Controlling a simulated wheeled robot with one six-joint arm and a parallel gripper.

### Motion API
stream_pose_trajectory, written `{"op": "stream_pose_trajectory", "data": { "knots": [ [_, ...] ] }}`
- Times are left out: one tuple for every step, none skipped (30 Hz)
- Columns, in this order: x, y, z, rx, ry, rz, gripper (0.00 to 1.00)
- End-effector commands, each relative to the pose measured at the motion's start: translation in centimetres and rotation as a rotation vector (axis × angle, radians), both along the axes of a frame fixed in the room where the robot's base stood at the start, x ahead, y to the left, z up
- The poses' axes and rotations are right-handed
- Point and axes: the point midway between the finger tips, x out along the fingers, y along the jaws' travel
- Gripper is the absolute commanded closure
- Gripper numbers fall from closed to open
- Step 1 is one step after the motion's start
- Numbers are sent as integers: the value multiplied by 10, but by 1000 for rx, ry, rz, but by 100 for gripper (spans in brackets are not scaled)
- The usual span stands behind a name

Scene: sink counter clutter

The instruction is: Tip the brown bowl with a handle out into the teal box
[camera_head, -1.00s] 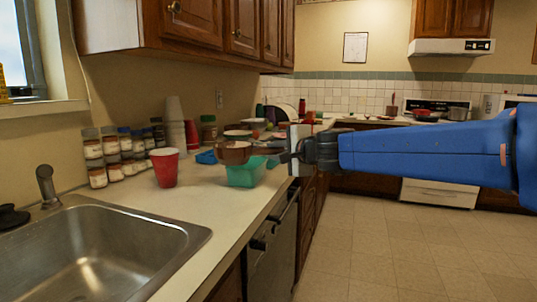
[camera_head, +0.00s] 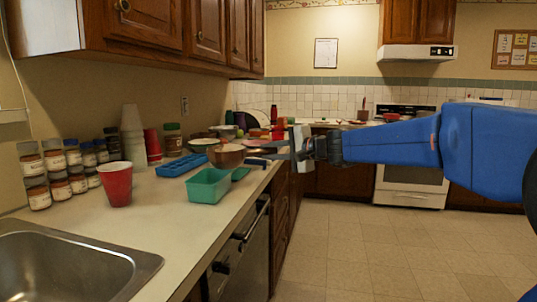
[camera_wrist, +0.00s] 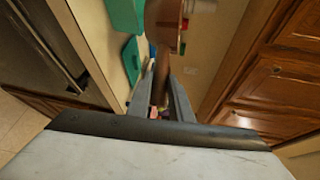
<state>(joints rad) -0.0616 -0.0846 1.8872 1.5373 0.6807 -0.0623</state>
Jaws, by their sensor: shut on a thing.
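The brown bowl (camera_head: 226,156) is held out over the counter, looking roughly level in the head view. Its handle points right, toward my gripper (camera_head: 268,156). My gripper is shut on that handle; the handle runs between the fingers in the wrist view (camera_wrist: 160,92), with part of the bowl (camera_wrist: 164,22) at the top. What the bowl holds cannot be seen. The teal box (camera_head: 208,188) stands open on the counter near its front edge, in front of and below the bowl in the head view. Its side also shows in the wrist view (camera_wrist: 122,14).
A blue tray (camera_head: 181,166) lies left of the bowl. A flat green piece (camera_head: 241,174) lies behind the box. A red cup (camera_head: 116,184), spice jars (camera_head: 56,172) and stacked cups (camera_head: 132,135) stand left, near the sink (camera_head: 75,265). Upper cabinets (camera_head: 190,35) hang above.

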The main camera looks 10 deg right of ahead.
Motion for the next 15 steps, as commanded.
{"op": "stream_pose_trajectory", "data": {
  "knots": [
    [0,1,3,-7,-3,1,100],
    [0,1,4,-12,-5,1,100],
    [0,1,6,-22,-7,1,100],
    [0,1,7,-27,-9,1,100],
    [0,1,8,-33,-10,1,100],
    [0,1,10,-41,-12,1,100],
    [0,1,11,-47,-13,0,100],
    [0,1,12,-52,-15,0,100],
    [0,1,14,-61,-17,-1,100],
    [0,1,15,-67,-19,-2,100],
    [0,1,16,-72,-20,-2,100],
    [0,2,17,-81,-22,-1,100],
    [0,2,18,-85,-23,-1,100],
    [0,2,20,-92,-25,-1,100],
    [0,2,21,-101,-27,0,100]
  ]
}}
